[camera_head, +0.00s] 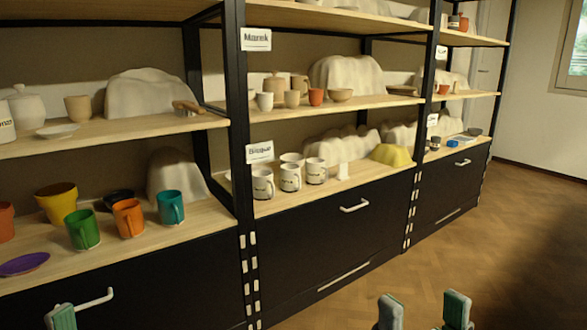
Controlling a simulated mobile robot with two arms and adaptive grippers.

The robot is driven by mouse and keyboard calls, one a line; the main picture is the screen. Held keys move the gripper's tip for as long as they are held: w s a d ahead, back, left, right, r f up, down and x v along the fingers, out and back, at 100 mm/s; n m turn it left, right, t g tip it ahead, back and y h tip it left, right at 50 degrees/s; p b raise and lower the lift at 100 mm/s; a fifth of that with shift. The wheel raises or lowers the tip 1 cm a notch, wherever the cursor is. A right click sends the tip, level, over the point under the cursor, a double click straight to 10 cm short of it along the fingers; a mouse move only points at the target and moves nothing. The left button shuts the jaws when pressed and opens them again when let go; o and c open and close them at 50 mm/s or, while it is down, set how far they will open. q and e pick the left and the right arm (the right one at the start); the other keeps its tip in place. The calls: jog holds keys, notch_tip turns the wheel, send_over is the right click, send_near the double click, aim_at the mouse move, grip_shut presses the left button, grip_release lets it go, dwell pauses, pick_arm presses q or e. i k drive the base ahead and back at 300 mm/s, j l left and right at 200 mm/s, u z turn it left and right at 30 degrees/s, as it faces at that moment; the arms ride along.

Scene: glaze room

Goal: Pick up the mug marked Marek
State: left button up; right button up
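A white sign reading "Marek" (256,39) hangs on the black shelf post, at the upper shelf. Several white mugs stand close together on the lower middle shelf: a left mug (263,183), a middle mug (290,177), a right mug (316,171) and one partly hidden behind. The front ones bear dark writing too small to read, so I cannot tell which is marked Marek. My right gripper (425,312) is open and empty at the bottom edge, well in front of the shelves. Of my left gripper (62,317) only one fingertip shows at bottom left.
A second sign (259,152), perhaps "Bisque", hangs above the white mugs. Black drawers (340,235) with handles are below. Wooden floor (500,250) is clear at right.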

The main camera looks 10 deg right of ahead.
aim_at(316, 168)
jog(key=i+l+u, duration=0.2)
jog(key=i, duration=0.15)
jog(key=i+u, duration=0.2)
jog(key=i, duration=0.2)
jog(key=i+l+u, duration=0.35)
jog(key=l+u, duration=0.25)
jog(key=l, duration=1)
jog(key=l+u, duration=0.4)
jog(key=l, duration=0.95)
jog(key=k+l, duration=0.1)
jog(key=l, duration=0.35)
jog(key=k+l+u, duration=0.1)
jog(key=l, duration=0.3)
jog(key=k+l, duration=0.15)
jog(key=l, duration=0.3)
